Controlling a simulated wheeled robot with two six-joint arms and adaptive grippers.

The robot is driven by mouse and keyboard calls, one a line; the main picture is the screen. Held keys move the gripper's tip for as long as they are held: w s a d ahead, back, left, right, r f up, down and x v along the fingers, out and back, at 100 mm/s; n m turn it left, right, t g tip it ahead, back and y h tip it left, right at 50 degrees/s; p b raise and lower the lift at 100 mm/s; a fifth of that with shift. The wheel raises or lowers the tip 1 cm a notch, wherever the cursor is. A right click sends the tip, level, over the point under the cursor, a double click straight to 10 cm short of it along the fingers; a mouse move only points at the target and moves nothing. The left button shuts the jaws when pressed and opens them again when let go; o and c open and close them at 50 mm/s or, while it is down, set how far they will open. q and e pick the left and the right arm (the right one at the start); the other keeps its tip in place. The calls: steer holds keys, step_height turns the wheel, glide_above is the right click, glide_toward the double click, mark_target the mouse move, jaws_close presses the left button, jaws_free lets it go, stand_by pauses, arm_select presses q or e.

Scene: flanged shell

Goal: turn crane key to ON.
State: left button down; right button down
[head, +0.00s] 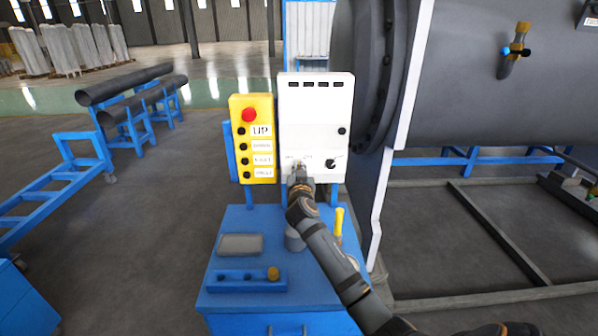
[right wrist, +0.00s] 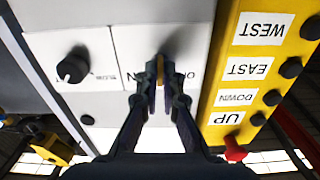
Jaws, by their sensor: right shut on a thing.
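The white control box (head: 316,112) stands upright at the back of the blue cart. The crane key (right wrist: 160,70) is a small brass-coloured piece on the box's face, seen in the right wrist view, which is upside down. My right gripper (head: 298,168) is at the lower left of the box's face. In the right wrist view its fingertips (right wrist: 160,92) are closed on the key. The key's label is partly covered by the fingers, so its ON or OFF setting cannot be read. My left gripper is not in view.
A black knob (head: 331,163) sits right of the key. A yellow button panel (head: 252,150) with a red button stands just left of the box. The blue cart (head: 225,292) carries small items. A large grey flanged shell (head: 450,80) is close on the right.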

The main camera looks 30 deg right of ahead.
steer(key=shift+d+f+m+b, duration=0.1)
steer(key=shift+f+m+b, duration=0.05)
steer(key=shift+m+b, duration=5.05)
steer(key=shift+n+b, duration=0.9)
steer(key=shift+b, duration=0.1)
steer(key=c, duration=1.5)
jaws_free()
steer(key=v, duration=1.2)
